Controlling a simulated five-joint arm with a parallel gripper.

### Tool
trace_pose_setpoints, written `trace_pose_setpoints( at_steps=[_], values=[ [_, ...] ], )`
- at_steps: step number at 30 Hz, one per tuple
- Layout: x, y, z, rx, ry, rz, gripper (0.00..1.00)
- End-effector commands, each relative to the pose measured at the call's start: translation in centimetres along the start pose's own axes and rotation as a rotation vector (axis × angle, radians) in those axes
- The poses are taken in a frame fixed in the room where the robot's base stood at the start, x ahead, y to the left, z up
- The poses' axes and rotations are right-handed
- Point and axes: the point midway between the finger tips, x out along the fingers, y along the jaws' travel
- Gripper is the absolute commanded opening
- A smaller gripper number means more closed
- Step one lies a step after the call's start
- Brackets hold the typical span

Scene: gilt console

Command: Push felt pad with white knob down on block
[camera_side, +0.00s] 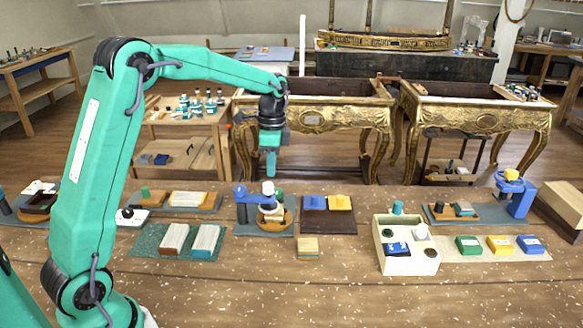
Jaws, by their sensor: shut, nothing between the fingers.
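A white knob (268,188) stands upright at the top of a small blue fixture (242,203) left of the bench's middle. Under the knob is a darker part that may be the felt pad; it is too small to tell. A pale block (271,216) sits below it on a round wooden base (287,218). I cannot tell whether pad and block touch. My gripper (270,172) points straight down, shut and empty, just above the white knob. A small gap seems to show between them.
A dark tray (345,222) with blue and yellow pieces lies to the right. A small tan block (308,246) stands in front. A cream box (384,258) with knobs is further right. A green mat (147,252) with two blocks lies left. The bench front is clear.

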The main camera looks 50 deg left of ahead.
Motion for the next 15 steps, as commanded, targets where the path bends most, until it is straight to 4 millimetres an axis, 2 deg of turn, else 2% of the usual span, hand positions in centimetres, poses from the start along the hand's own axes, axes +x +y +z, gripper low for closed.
trace_pose_setpoints(
  at_steps=[7,15],
  values=[
    [2.3,-0.1,0.2,0.0,-0.001,0.001,0.0],
    [3.3,-0.1,0.3,0.0,0.0,0.0,0.0]
  ],
)
